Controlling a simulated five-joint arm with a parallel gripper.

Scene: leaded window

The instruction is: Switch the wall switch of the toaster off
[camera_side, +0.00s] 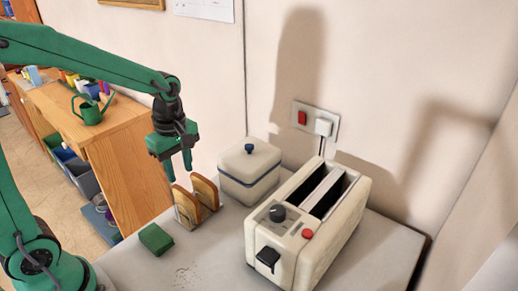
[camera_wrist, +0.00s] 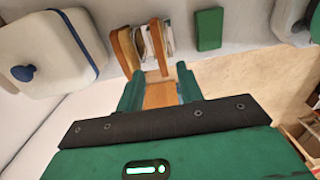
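The wall switch (camera_side: 302,118) is a red rocker on a pale plate on the back wall. A white plug (camera_side: 323,127) sits beside it on the same plate, with a dark cord running down behind the toaster. The cream toaster (camera_side: 308,222) stands on the counter below, with a dark knob, a red button and a black lever. My gripper (camera_side: 179,168) hangs in the air left of the switch and well apart from it, fingers pointing down. Its two fingers (camera_wrist: 158,90) are apart with nothing between them. The wrist view does not show the switch or toaster.
A cream box (camera_side: 249,170) with a blue knob stands left of the toaster. A wooden shelf (camera_side: 125,140) stands behind left.

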